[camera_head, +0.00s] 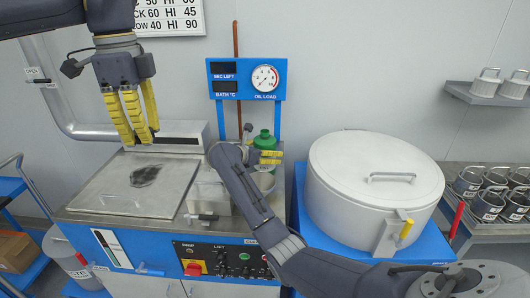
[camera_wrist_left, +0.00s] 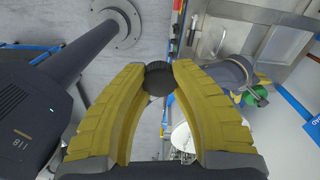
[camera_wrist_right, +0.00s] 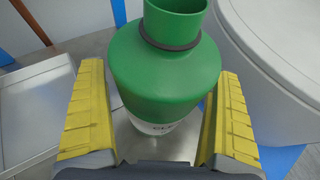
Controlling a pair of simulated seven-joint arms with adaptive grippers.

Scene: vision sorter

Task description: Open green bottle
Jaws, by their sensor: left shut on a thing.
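The green bottle (camera_head: 264,140) stands upright on the right part of the workbench. It also shows in the right wrist view (camera_wrist_right: 165,75), with a dark ring round its neck and no cap on the neck. My right gripper (camera_head: 272,158) has its yellow fingers on either side of the bottle, with some gap showing beside its lower body. My left gripper (camera_head: 135,140) is raised over the metal plate at left, fingers pointing down. In the left wrist view it is shut on a dark round cap (camera_wrist_left: 158,78), held at the fingertips, away from the bottle.
The metal plate (camera_head: 110,190) has a dark patch. A large lidded white pot (camera_head: 370,190) is to the right. A blue gauge panel (camera_head: 246,80) rises behind. Metal cups (camera_head: 488,190) fill the right shelf.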

